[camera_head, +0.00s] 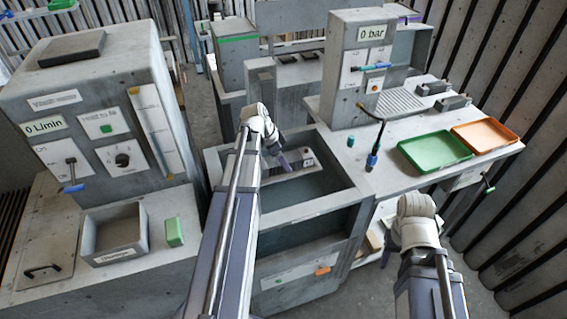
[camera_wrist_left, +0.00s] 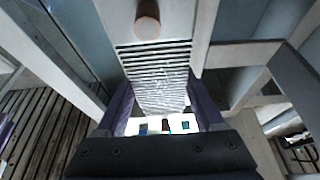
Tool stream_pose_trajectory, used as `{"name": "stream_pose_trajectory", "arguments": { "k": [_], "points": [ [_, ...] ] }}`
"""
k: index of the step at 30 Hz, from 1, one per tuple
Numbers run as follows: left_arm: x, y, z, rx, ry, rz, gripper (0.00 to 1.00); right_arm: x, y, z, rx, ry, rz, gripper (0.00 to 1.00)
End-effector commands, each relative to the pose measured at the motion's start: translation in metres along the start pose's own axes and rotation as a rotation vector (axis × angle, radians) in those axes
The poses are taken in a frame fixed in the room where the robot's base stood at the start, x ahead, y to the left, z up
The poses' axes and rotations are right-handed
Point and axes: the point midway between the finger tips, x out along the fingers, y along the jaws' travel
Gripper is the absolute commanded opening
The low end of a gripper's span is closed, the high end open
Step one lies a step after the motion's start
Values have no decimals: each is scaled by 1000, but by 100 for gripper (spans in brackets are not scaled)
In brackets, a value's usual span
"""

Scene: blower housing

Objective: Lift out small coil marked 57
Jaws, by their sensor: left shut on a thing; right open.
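My left gripper (camera_head: 284,162) reaches down into the open top of the grey housing (camera_head: 300,208) in the middle. In the left wrist view its two purple fingers (camera_wrist_left: 163,108) are shut on a pale finned block (camera_wrist_left: 160,75), which looks like the small coil. A round copper-coloured end (camera_wrist_left: 147,20) shows at the top of that view, above the fins. I cannot read a number 57 anywhere. My right gripper (camera_head: 386,252) hangs low beside the right bench, mostly hidden by its wrist; it is open.
A green tray (camera_head: 434,151) and an orange tray (camera_head: 485,135) lie on the right bench, near a bent dark tool (camera_head: 373,160). The housing walls stand close around my left gripper. A grey bin (camera_head: 115,232) and a green block (camera_head: 174,232) are on the left bench.

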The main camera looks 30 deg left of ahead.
Motion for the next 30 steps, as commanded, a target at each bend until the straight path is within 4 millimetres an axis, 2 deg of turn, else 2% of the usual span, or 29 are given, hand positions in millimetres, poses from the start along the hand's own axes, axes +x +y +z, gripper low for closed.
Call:
{"name": "stream_pose_trajectory", "arguments": {
  "k": [17,23,30],
  "points": [
    [-4,0,-2,0,1,0,0,-4,0,0,0,0,0,50],
    [-19,0,-8,0,1,0,0,-20,2,1,0,0,0,50],
    [-50,0,-21,0,1,0,0,-54,5,3,-1,0,0,50]
  ]
}}
